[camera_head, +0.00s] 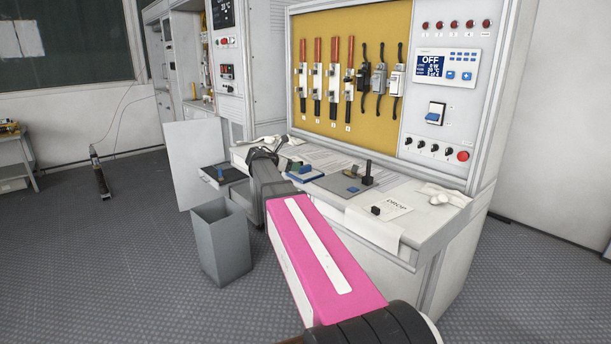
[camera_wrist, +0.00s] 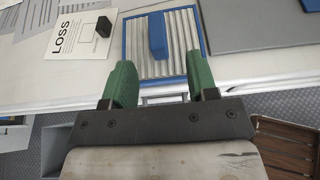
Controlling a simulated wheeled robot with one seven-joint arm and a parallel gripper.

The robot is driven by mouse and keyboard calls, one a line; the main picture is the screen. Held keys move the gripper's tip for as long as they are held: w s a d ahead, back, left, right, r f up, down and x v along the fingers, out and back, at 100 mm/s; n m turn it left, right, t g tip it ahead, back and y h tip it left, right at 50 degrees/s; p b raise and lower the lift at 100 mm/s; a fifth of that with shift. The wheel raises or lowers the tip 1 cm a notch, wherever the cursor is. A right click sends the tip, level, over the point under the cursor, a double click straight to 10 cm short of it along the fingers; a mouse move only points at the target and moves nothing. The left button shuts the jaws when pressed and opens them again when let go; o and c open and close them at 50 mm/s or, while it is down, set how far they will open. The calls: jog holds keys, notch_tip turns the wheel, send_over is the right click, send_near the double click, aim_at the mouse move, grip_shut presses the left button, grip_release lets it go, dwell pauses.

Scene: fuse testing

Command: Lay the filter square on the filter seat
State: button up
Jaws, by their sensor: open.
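A silver ribbed square with a blue frame and a raised blue block on top, which looks like the filter square (camera_wrist: 182,62), lies on the bench in the wrist view. Its blue edge also shows in the head view (camera_head: 308,178). My gripper (camera_wrist: 160,66) is open and empty, its two green fingers at the near side of the square, apart from the blue block. In the head view my gripper (camera_head: 292,166) is small and partly hidden by my arm. I cannot tell which thing is the filter seat; a grey plate (camera_wrist: 245,28) lies right of the square.
A LOSS sheet (camera_wrist: 66,45) with a black block (camera_wrist: 103,27) lies left of the square. In the head view, a DROP sheet (camera_head: 398,207) with a black block (camera_head: 375,210) lies at the right. A grey bin (camera_head: 220,240) stands before the bench. The fuse panel (camera_head: 345,65) rises behind.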

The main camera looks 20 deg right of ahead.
aim_at(303, 166)
jog(key=shift+w+x, duration=0.2)
jog(key=shift+x, duration=3.3)
jog(key=shift+a, duration=0.1)
grip_shut()
